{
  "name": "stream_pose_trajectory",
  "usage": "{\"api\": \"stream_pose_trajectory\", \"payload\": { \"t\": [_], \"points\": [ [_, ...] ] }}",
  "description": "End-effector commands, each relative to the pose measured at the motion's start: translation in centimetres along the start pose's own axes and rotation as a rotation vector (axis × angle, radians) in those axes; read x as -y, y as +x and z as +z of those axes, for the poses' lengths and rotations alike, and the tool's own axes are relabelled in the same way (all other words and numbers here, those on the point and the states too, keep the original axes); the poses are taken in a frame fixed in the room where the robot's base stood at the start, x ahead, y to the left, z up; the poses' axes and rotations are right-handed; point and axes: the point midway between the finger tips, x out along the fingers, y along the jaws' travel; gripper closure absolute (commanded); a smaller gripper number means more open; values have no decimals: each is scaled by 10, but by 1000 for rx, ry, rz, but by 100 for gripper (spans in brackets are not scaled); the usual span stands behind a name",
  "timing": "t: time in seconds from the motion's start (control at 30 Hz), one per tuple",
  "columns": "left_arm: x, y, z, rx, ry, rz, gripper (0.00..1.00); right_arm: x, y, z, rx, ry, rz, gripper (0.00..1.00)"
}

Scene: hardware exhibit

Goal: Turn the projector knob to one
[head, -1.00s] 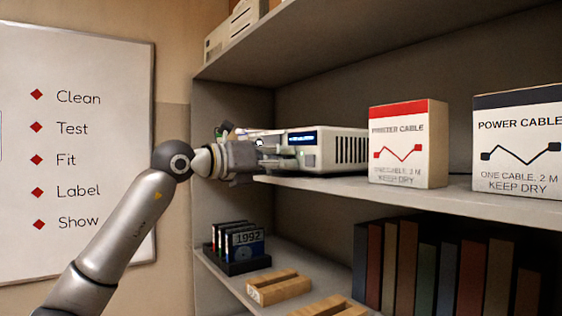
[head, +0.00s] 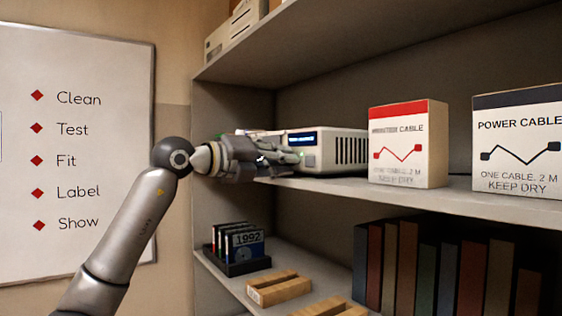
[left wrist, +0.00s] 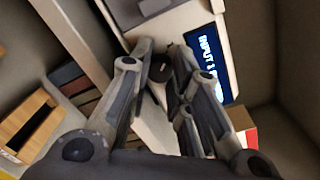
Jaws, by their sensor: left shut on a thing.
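The white projector (head: 345,150) stands on the middle shelf, with a lit blue display on its front. In the left wrist view the display (left wrist: 207,62) reads "INPUT 1", with more text hidden behind a finger. My left gripper (head: 290,157) is at the projector's front, below the display. In the left wrist view its fingers (left wrist: 162,78) are closed around the dark knob (left wrist: 160,71), which is mostly hidden between them. My right gripper is in no view.
A printer cable box (head: 408,143) and a power cable box (head: 520,140) stand right of the projector on the same shelf (head: 400,197). A whiteboard (head: 100,150) hangs at left.

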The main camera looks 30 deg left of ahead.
Motion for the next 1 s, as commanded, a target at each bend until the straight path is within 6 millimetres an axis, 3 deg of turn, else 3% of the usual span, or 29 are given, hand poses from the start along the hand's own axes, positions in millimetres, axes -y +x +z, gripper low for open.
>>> {"api": "stream_pose_trajectory", "payload": {
  "t": [0.47,0.5,0.63,1.0],
  "points": [
    [1,-1,2,5,-17,-4,100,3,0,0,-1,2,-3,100],
    [1,-1,2,5,-17,-4,77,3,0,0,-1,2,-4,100],
    [1,-1,2,4,-16,-3,60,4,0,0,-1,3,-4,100],
    [-2,1,-1,-3,-16,5,58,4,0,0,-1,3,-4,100]
  ]
}}
